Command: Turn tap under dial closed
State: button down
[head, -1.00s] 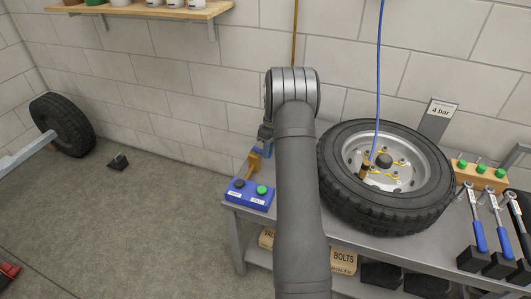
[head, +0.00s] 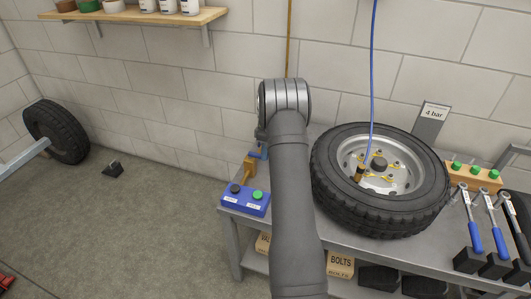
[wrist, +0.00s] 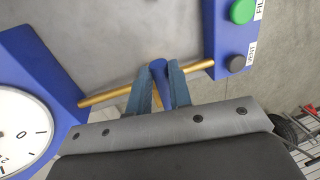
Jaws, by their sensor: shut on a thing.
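In the wrist view the blue tap handle (wrist: 159,72) stands between the two fingers of my gripper (wrist: 160,88), which is shut on it. The tap sits on a thin brass pipe (wrist: 108,96). The handle lies across the pipe. The pipe runs from the blue housing of the white dial (wrist: 18,128) at left to a blue button box (wrist: 226,35) at right. The fingers hide part of the tap body.
The button box has a green FILL button (wrist: 241,11) and a dark VENT button (wrist: 236,63) close to the pipe. In the head view a wheel (head: 335,190) lies on the bench to the right of my arm. A blue hose (head: 372,70) hangs down to it. Open floor lies left.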

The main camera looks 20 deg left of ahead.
jog(key=c, duration=1.3)
grip_release()
jog(key=w+r, duration=0.1)
jog(key=r, duration=0.7)
jog(key=w+r, duration=0.2)
jog(key=r, duration=0.7)
jog(key=shift+w, duration=0.25)
jog(key=s+f, duration=0.1)
jog(key=f, duration=0.4)
jog(key=s+f, duration=0.1)
jog(key=f, duration=0.5)
jog(key=s+f, duration=0.1)
jog(key=f, duration=0.5)
jog(key=shift+s, duration=0.2)
jog(key=shift+r, duration=0.1)
